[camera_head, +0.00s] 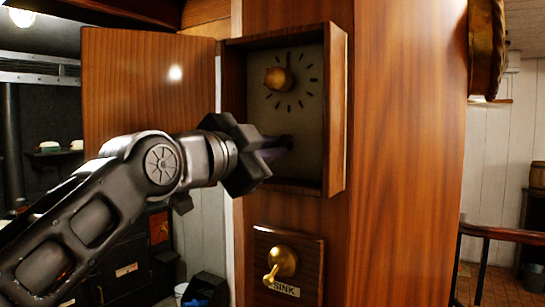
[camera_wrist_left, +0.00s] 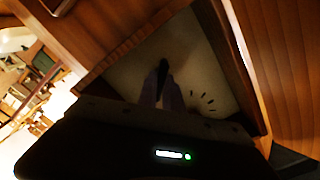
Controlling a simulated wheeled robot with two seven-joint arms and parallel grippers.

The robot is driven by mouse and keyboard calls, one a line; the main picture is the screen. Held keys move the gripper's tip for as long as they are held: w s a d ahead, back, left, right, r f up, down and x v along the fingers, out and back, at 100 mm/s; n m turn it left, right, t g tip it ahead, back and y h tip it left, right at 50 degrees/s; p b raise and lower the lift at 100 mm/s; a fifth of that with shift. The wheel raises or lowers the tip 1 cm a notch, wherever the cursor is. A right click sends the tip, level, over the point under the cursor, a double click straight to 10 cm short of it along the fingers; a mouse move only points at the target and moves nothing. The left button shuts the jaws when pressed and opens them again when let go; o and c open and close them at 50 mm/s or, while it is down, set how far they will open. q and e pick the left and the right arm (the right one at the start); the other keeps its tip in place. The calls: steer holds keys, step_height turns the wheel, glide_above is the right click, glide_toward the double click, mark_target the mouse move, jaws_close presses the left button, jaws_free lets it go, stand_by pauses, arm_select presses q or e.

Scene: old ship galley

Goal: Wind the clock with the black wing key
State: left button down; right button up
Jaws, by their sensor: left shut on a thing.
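The clock is a wooden case (camera_head: 338,110) on a wooden post, its door (camera_head: 140,85) swung open to the left. My left gripper (camera_head: 276,150) reaches in from the left to the lower part of the face. It is shut on the black wing key, a small dark shape (camera_wrist_left: 163,70) between the fingertips in the left wrist view, against the face. The fingers hide most of the key; I cannot tell how deep it sits. My right gripper is out of view.
Below the clock, a brass lever (camera_head: 280,262) stands on a wooden plate labelled SINK. The case walls and open door border the left gripper closely. A rail (camera_head: 500,233) runs at the right. A dark stove area lies behind my left arm.

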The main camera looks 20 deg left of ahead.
arm_select(q)
steer(key=shift+d+f+m, duration=0.1)
steer(key=shift+f+m, duration=0.05)
steer(key=shift+m, duration=1.55)
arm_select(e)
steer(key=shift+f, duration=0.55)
arm_select(q)
steer(key=shift+m+b, duration=0.55)
steer(key=shift+m, duration=0.45)
steer(key=m, duration=0.3)
steer(key=shift+m, duration=0.3)
steer(key=c, duration=1.5)
jaws_free()
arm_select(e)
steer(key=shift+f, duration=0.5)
arm_select(q)
steer(key=shift+s, duration=0.1)
